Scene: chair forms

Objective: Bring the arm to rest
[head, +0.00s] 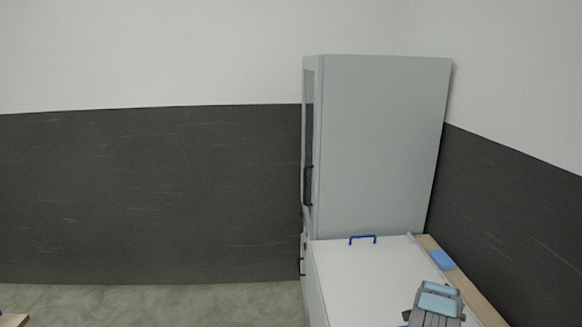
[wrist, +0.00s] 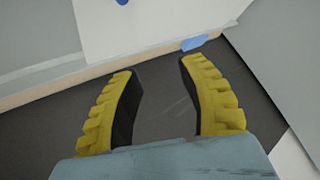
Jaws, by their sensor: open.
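My gripper (wrist: 156,68) shows in the wrist view with two yellow ribbed fingers with dark inner pads. The fingers are spread apart and nothing is between them. Beyond them is the dark lower wall band, with a pale ledge and white surface above in the picture. No gripper fingers can be made out in the head view.
A tall grey cabinet (head: 382,145) stands in the corner beside a white worktop (head: 365,275) with a blue handle (head: 362,239). A blue block (head: 442,260) lies on the wooden ledge (head: 470,291). Open floor (head: 150,304) lies left.

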